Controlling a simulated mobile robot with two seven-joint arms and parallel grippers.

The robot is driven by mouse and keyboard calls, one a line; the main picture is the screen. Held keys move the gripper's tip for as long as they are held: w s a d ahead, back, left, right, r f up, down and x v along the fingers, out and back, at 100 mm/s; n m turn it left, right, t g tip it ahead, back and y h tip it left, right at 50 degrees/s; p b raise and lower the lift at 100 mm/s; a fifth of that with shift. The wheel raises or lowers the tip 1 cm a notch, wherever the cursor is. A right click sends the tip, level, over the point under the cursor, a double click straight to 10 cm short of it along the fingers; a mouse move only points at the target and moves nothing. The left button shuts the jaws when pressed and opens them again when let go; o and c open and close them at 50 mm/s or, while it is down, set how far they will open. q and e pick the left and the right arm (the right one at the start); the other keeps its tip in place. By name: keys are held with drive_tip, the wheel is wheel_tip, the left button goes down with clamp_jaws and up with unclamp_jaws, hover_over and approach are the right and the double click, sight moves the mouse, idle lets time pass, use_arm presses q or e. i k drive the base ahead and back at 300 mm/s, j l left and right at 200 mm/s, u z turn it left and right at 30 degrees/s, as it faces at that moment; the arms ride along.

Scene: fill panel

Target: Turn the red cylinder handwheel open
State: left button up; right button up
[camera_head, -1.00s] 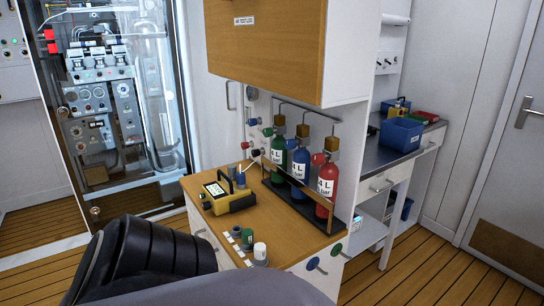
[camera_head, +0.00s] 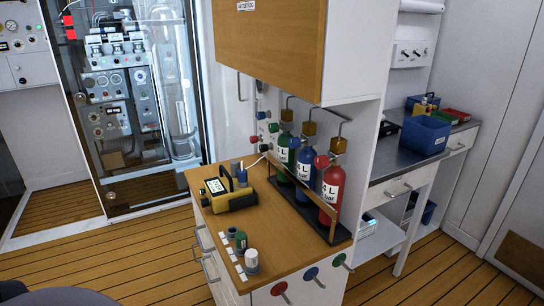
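The red cylinder (camera_head: 333,190) stands upright at the near right end of a rack on the wooden-topped cabinet, beside the blue cylinder (camera_head: 306,166) and the green cylinder (camera_head: 283,156). A red handwheel (camera_head: 321,161) sits at the left of the red cylinder's brass valve (camera_head: 339,145). A blue handwheel (camera_head: 297,143) and a green handwheel (camera_head: 273,128) sit at the other valves. I cannot tell how far the red handwheel is turned. Neither gripper is in view. Only a dark part of my own body shows at the bottom left.
A yellow meter (camera_head: 229,193), small cups (camera_head: 251,260) and white labels share the cabinet top (camera_head: 285,238). Red, blue and green discs (camera_head: 311,274) stick out from the cabinet's front. A wooden wall cupboard (camera_head: 270,45) overhangs the cylinders. Wooden floor (camera_head: 150,265) is clear at left.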

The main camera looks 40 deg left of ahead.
sight(322, 162)
drive_tip(key=i+u, duration=0.15)
drive_tip(key=u, duration=0.2)
drive_tip(key=i+l+u, duration=0.15)
drive_tip(key=u, duration=0.25)
drive_tip(key=i+l+u, duration=0.1)
drive_tip(key=u, duration=0.25)
